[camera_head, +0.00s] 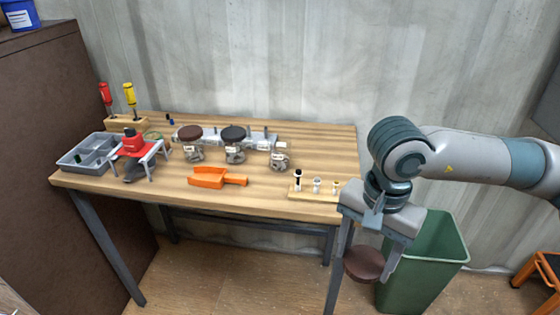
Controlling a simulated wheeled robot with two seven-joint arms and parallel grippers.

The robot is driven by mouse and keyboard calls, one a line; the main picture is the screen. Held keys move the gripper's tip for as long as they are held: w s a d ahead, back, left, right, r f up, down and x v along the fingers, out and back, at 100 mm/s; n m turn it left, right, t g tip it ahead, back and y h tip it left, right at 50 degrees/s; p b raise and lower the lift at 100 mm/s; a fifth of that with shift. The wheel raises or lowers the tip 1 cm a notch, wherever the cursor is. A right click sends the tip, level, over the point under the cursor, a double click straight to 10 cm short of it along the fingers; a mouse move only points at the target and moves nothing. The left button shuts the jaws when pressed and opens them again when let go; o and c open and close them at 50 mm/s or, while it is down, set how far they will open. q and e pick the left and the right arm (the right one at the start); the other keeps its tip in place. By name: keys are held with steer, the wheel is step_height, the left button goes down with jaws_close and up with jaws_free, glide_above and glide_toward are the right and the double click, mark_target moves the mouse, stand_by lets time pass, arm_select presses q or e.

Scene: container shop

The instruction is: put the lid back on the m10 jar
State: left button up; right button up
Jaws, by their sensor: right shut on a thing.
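My right gripper (364,266) is shut on a round brown lid (365,264), which hangs in front of the table's right end and partly overlaps the green bin in the picture. Three clear jars stand in a row on the table. The rightmost jar (280,159) has no lid on it. The jars bear white labels too small to read. My left gripper is out of view.
An orange scoop (208,178) lies in front of the jars on the wooden table (150,189). A small block (308,196) with several upright pieces sits at the right front. A red-and-grey device (133,147) and grey tray (72,158) are left. A green bin (431,262) stands right.

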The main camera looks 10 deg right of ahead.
steer(key=shift+f+n, duration=0.55)
steer(key=shift+n, duration=0.15)
steer(key=f+n, duration=0.1)
steer(key=n, duration=0.1)
steer(key=w+f+n, duration=0.1)
steer(key=f+n, duration=0.1)
steer(key=n, duration=0.1)
steer(key=shift+w+f, duration=0.15)
steer(key=shift+f, duration=0.15)
steer(key=shift+w+d+f+n, duration=0.1)
steer(key=shift+w+f+n, duration=0.1)
steer(key=shift+f+n, duration=0.35)
steer(key=shift+w+f+n, duration=0.2)
steer(key=shift+f+n, duration=0.1)
steer(key=shift+n, duration=0.45)
